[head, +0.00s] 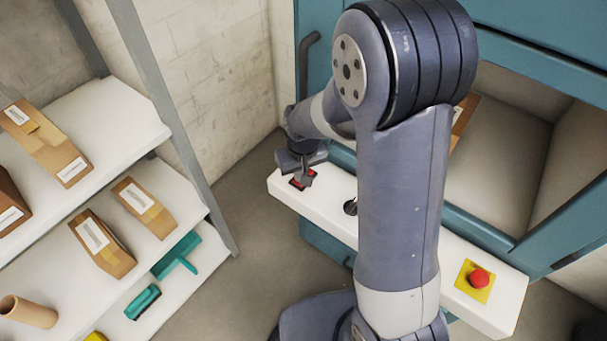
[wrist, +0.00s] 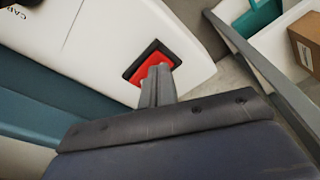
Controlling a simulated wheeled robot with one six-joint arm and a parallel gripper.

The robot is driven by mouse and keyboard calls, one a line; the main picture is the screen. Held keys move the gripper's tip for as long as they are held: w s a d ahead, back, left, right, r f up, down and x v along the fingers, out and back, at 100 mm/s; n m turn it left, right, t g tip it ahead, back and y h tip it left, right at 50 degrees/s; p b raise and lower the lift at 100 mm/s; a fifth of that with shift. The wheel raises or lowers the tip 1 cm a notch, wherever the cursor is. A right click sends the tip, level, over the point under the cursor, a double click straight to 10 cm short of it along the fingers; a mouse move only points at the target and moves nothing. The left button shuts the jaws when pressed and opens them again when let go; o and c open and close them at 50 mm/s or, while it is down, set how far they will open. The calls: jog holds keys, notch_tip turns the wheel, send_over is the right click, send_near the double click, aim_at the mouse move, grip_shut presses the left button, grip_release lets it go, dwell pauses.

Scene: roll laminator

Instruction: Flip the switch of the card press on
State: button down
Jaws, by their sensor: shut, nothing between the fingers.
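The card press shows as a teal cabinet with a white front panel (head: 334,213). A red rocker switch (head: 297,182) in a black frame sits near the left end of that panel. My gripper (head: 306,181) is shut and empty, with its fingertips at the switch in the head view. In the wrist view the red switch (wrist: 152,63) lies just beyond the shut fingertips (wrist: 158,72), which cover part of it. They appear to be at or very close to its face; I cannot tell whether they touch. Which way the rocker is tipped is not clear.
A dark round knob (head: 350,207) sits right of the switch, partly behind my arm. A red emergency button (head: 479,279) on a yellow plate is at the panel's right end. A shelf rack (head: 215,215) with boxes stands left, with a floor gap between.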

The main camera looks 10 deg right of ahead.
notch_tip(320, 180, up, 7)
jog(key=p, duration=0.5)
jog(key=shift+f, duration=0.15)
notch_tip(320, 180, down, 7)
jog(key=b, duration=0.5)
jog(key=shift+b, duration=0.3)
jog(key=shift+r+p, duration=0.3)
